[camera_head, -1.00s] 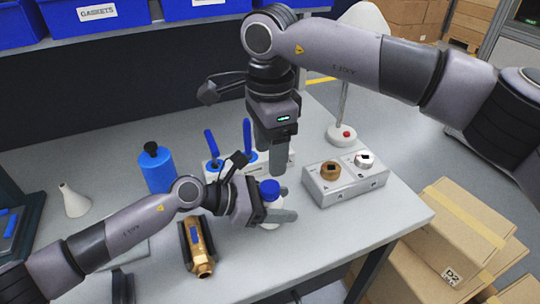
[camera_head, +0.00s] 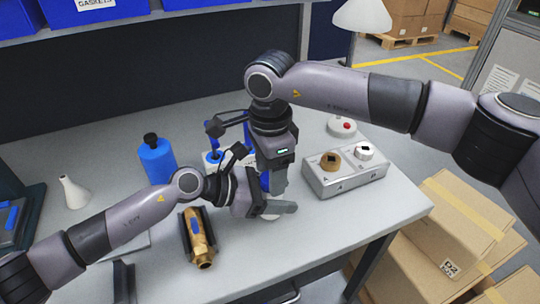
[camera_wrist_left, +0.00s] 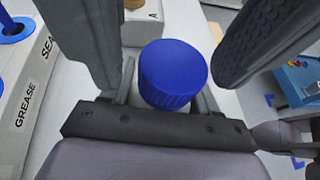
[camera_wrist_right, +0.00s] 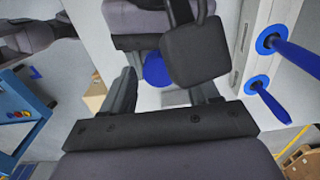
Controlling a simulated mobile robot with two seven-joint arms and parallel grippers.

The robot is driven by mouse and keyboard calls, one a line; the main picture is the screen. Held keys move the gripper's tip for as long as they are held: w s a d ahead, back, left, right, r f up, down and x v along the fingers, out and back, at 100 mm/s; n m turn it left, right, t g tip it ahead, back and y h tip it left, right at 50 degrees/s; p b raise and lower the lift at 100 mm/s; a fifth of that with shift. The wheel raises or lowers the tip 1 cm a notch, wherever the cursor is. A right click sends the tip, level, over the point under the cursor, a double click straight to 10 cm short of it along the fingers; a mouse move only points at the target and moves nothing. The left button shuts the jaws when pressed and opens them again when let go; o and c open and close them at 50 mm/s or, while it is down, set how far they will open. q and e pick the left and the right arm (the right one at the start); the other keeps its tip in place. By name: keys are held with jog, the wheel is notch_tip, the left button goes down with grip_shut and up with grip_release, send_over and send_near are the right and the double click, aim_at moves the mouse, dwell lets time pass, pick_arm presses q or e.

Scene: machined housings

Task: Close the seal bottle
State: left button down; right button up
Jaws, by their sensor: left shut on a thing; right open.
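The seal bottle is a small white bottle with a blue screw cap. In the head view its cap (camera_head: 265,181) is mostly hidden behind my right gripper. The cap shows clearly in the left wrist view (camera_wrist_left: 173,72), seated on top. My left gripper (camera_head: 272,209) is shut on the bottle's body below the cap; the bottle stands upright near the table's front. My right gripper (camera_head: 272,192) points down, open, right over the cap. Contact with the cap cannot be told.
A white holder with blue-handled brushes (camera_wrist_right: 270,42) stands close behind. A grey block (camera_head: 345,178) with two round fittings sits to the right. A brass part in a cradle (camera_head: 198,238), a blue bottle (camera_head: 157,160) and a white cone-shaped flask (camera_head: 74,192) stand to the left.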

jog(key=shift+f, duration=0.2)
jog(key=c, duration=1.1)
jog(key=shift+o, duration=0.2)
jog(key=shift+m, duration=1.7)
jog(key=o, duration=1.2)
jog(key=shift+c, duration=0.2)
jog(key=shift+r, duration=2.25)
